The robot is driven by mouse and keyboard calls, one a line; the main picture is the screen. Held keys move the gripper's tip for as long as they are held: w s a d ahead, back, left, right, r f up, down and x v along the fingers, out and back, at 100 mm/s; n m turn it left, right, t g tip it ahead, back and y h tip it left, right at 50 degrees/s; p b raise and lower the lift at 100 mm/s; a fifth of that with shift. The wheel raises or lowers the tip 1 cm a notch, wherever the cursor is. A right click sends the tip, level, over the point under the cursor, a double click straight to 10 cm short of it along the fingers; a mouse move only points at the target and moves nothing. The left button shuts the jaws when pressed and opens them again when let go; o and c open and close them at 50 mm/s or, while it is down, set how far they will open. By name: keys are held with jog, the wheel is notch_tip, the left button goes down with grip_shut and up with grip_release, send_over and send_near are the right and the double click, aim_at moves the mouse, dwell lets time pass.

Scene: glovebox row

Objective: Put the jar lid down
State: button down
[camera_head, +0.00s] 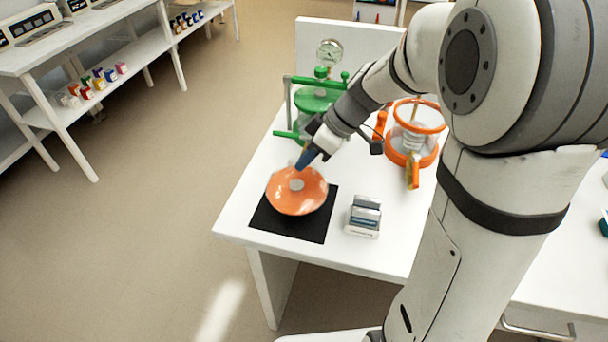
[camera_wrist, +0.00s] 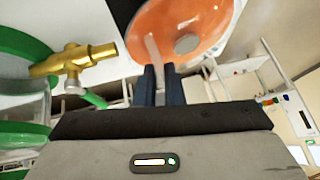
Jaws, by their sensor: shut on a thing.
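The jar lid (camera_head: 310,192) is a round orange disc with a pale grey centre, over the black mat (camera_head: 265,222) on the white table. It looks tilted, with its face towards the head camera; I cannot tell whether its lower edge touches the mat. My gripper (camera_head: 307,160) is shut on the lid at its far edge. In the wrist view the dark blue fingers (camera_wrist: 160,82) meet at the lid (camera_wrist: 205,15). The orange-rimmed jar (camera_head: 408,158) stands at the back right, its top ring seemingly open.
A green-clamped jar (camera_head: 316,100) with a pressure gauge (camera_head: 329,52) stands behind the mat. A small grey holder (camera_head: 364,215) sits just right of the mat. The white table (camera_head: 240,207) has a narrow free strip left of the mat. Shelves (camera_head: 95,85) stand away at the left.

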aim_at(305, 173)
jog(key=shift+s+a+f, duration=0.1)
jog(key=shift+a+f, duration=0.05)
jog(key=shift+f, duration=2.2)
jog(key=shift+s, duration=0.1)
jog(key=c, duration=1.5)
grip_release()
jog(key=shift+c, duration=0.2)
jog(key=shift+r, duration=0.1)
jog(key=w+v, duration=0.1)
jog(key=v, duration=1)
jog(key=s+d+f+m+t+h, duration=0.1)
jog(key=s+d+m+h, duration=0.1)
jog(key=s+m, duration=0.4)
jog(key=s+d+f+m+t+h, duration=0.1)
jog(key=s+d+m+h, duration=0.1)
jog(key=s+m+h, duration=0.2)
jog(key=s+m, duration=0.3)
jog(key=s, duration=0.3)
jog(key=shift+s+f+h, duration=0.25)
jog(key=shift+s+h, duration=0.15)
